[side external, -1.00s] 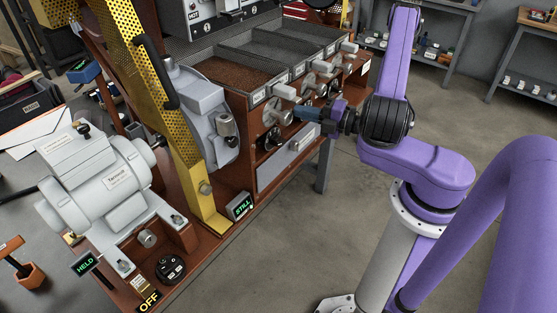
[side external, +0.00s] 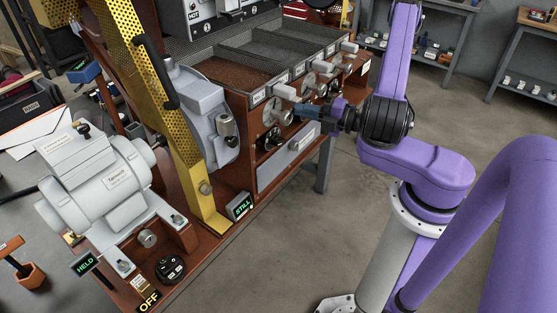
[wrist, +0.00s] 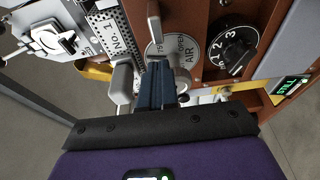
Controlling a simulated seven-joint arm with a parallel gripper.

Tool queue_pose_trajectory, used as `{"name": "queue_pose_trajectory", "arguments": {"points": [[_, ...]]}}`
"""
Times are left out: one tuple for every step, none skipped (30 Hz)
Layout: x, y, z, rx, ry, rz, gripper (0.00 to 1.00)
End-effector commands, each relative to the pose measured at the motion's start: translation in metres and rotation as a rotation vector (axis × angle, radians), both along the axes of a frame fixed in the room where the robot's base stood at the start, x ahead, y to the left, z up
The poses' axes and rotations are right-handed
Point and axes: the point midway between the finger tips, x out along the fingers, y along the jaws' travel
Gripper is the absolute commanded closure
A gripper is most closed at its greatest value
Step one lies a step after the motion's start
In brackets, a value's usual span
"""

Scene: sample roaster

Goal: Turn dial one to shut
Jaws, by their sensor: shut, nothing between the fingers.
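Dial one appears to be the pale round plate (wrist: 188,47) marked "AIR" and "OPEN" beside the "No. 1" label (wrist: 118,42) in the wrist view. A grey lever (wrist: 154,22) stands out from the dial. My gripper (wrist: 160,68) is shut and empty, its blue fingertips in front of the dial beside the lever. I cannot tell whether they touch it. In the side view the dial (side external: 270,115) is on the brown front panel, with my gripper (side external: 298,109) close to its right. The fingers hide part of the dial and its scale.
A grey cylindrical handle (wrist: 122,82) is close left of my fingers. A black numbered knob (wrist: 233,47) is to the right. In the side view, more dials and handles line the panel beyond my gripper, and a grey drawer (side external: 288,156) is below.

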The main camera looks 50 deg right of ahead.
Motion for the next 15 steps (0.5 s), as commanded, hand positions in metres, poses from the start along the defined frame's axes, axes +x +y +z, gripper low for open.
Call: {"name": "queue_pose_trajectory", "arguments": {"points": [[0.0, -0.001, 0.001, 0.001, 0.0, 0.003, 1.0], [0.0, -0.002, 0.001, 0.001, 0.0, 0.002, 1.0], [0.0, -0.003, 0.001, 0.001, 0.0, 0.001, 1.0], [-0.001, -0.003, 0.001, 0.001, 0.0, 0.0, 1.0], [-0.002, -0.004, 0.001, 0.001, 0.0, -0.002, 1.0], [-0.004, -0.004, 0.001, 0.001, 0.0, -0.003, 1.0], [-0.006, -0.005, 0.001, 0.001, 0.0, -0.004, 1.0], [-0.008, -0.005, 0.001, 0.001, 0.0, -0.006, 1.0], [-0.012, -0.006, 0.002, 0.001, -0.001, -0.008, 1.0], [-0.015, -0.006, 0.002, 0.001, -0.001, -0.009, 1.0], [-0.018, -0.006, 0.002, 0.001, -0.001, -0.007, 1.0], [-0.022, -0.006, 0.002, 0.0, -0.001, -0.009, 1.0], [-0.025, -0.006, 0.002, 0.0, -0.002, -0.01, 1.0], [-0.027, -0.006, 0.001, -0.001, -0.001, -0.01, 1.0], [-0.031, -0.006, 0.001, -0.001, -0.001, -0.01, 1.0]]}}
